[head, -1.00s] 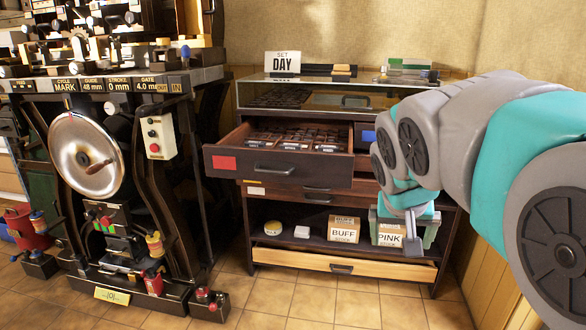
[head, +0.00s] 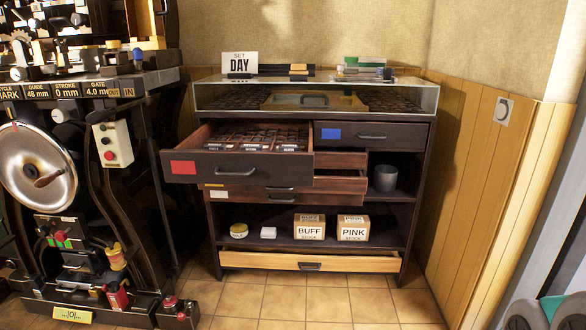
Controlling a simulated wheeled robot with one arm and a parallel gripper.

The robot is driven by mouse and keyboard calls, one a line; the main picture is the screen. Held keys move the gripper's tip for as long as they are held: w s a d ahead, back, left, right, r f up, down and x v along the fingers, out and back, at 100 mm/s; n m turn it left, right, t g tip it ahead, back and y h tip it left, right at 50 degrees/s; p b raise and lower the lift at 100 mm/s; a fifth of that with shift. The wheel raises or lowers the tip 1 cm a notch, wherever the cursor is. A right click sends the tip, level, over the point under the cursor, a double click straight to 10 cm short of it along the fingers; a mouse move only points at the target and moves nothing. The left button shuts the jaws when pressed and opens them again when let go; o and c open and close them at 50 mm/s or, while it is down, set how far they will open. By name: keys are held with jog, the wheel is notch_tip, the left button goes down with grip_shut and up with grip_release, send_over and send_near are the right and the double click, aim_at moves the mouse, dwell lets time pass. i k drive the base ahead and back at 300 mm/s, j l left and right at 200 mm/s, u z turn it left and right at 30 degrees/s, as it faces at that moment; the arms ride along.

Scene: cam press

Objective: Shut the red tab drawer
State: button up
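The red tab drawer (head: 237,168) is at the upper left of the dark cabinet (head: 424,175) in the head view. It is pulled well out. Its dark front has a red tab (head: 183,167) at the left and a metal bar handle (head: 235,171). Dark divided compartments with small labelled blocks show inside it. My gripper is out of view. Only a grey and teal piece of my arm shows at the bottom right corner, far from the drawer.
The blue tab drawer (head: 350,135) beside it is shut. Shallow drawers below, one with a white tab (head: 219,194), stick out partly. A press with a big metal wheel (head: 37,168) stands close at left. Tiled floor (head: 330,303) before the cabinet is clear.

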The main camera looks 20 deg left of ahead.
aim_at(189, 162)
jog(key=i+j+u, duration=0.2)
jog(key=i+u, duration=0.15)
jog(key=u, duration=0.15)
jog(key=i+u, duration=0.8)
jog(key=u, duration=0.15)
